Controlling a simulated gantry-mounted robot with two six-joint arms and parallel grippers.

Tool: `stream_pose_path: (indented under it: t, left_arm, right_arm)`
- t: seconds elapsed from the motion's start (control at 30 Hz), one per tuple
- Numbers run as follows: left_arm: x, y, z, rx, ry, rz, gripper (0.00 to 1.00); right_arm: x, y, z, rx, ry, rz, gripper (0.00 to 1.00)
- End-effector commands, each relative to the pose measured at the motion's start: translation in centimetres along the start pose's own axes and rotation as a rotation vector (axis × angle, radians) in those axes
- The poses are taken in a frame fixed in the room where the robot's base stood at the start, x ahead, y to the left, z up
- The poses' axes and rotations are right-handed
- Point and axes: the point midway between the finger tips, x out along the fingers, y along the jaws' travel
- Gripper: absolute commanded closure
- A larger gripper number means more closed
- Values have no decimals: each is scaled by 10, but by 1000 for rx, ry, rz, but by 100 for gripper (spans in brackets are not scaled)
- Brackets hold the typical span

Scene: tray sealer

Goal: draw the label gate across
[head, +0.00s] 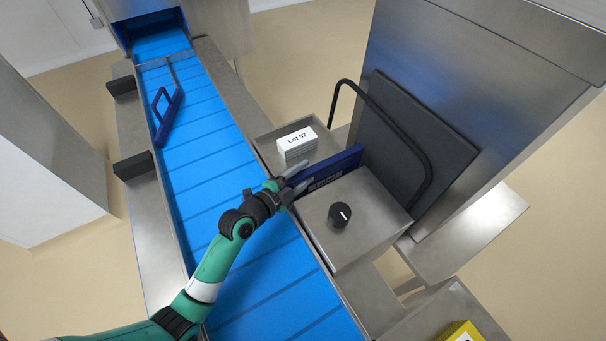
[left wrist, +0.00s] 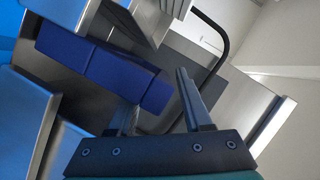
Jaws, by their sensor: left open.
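A dark blue plate (head: 334,167), which looks to be the label gate, stands on edge on the metal housing between a white "Lot 57" stack and a black knob. Its near end is by my left gripper (head: 297,181), which is open. In the left wrist view a blue block (left wrist: 100,68), seemingly the same gate, reaches toward the space between the fingers of the left gripper (left wrist: 155,88). I cannot tell whether the fingers touch it. My right gripper is not in view.
The "Lot 57" stack (head: 297,145) sits close behind the gate. The black knob (head: 339,214) stands in front. A blue conveyor (head: 215,150) runs under my left arm, with a blue looped handle piece (head: 168,118) over it. A black bent bar (head: 405,142) rises at the right.

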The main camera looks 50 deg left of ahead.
Motion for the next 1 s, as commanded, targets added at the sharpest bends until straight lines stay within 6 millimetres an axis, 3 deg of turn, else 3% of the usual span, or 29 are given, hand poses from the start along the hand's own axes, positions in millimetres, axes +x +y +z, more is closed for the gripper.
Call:
stream_pose_path:
  t: [0.1, 0.37, 1.0]
  left_arm:
    - [0, 0, 0, 0, 0, 0, 54]
    - [-1, 0, 0, 0, 0, 0, 100]
    - [-1, 0, 0, 0, 0, 0, 100]
  right_arm:
    - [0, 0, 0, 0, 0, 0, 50]
    - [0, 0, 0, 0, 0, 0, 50]
    - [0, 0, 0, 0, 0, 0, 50]
